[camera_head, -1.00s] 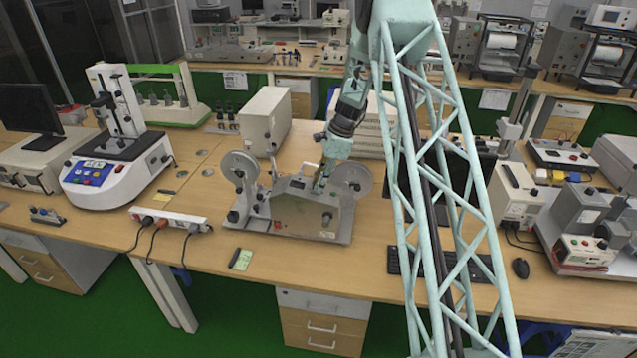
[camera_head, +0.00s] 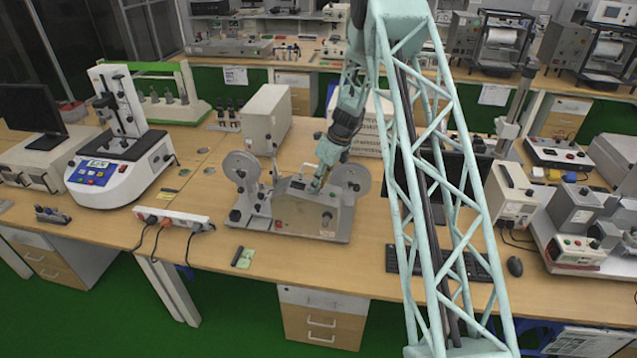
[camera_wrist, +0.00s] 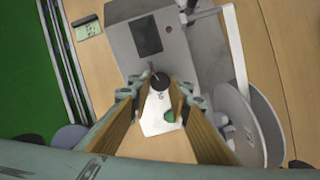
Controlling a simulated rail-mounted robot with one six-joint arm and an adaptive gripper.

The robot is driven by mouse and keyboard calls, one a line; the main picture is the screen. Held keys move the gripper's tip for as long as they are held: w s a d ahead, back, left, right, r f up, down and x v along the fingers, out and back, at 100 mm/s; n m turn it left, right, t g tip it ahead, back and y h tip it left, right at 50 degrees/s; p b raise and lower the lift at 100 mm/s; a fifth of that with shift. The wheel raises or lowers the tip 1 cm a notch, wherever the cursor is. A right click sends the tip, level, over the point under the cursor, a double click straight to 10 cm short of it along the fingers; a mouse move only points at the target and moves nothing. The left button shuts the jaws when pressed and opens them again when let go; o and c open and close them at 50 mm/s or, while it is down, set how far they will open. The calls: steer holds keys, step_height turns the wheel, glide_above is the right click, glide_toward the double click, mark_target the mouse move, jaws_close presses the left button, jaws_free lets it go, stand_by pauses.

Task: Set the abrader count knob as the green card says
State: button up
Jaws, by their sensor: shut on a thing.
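The abrader (camera_head: 308,218) is a grey metal machine with two pale reels, standing mid-table in the head view. My gripper (camera_head: 317,184) is down at its top. In the wrist view my gripper (camera_wrist: 158,92) has a finger on each side of a small black knob (camera_wrist: 159,81) on the machine's top face and is shut on it. A dark display panel (camera_wrist: 146,36) lies beyond the knob. The knob's pointer and scale are too small to read. The green card (camera_head: 245,258) lies flat in front of the machine, also in the wrist view (camera_wrist: 88,28); its writing is unreadable.
A white power strip (camera_head: 172,219) with cables lies left of the abrader. A grey box (camera_head: 266,118) stands behind it. A keyboard (camera_head: 440,264) and a mouse (camera_head: 515,266) lie to the right. The table strip in front of the abrader is mostly clear.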

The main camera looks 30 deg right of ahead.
stand_by(0.4)
steer(key=o, duration=0.9)
steer(key=shift+c, duration=0.2)
steer(key=shift+r, duration=0.15)
steer(key=v, duration=1.1)
steer(key=shift+s+r, duration=0.15)
steer(key=shift+r, duration=0.15)
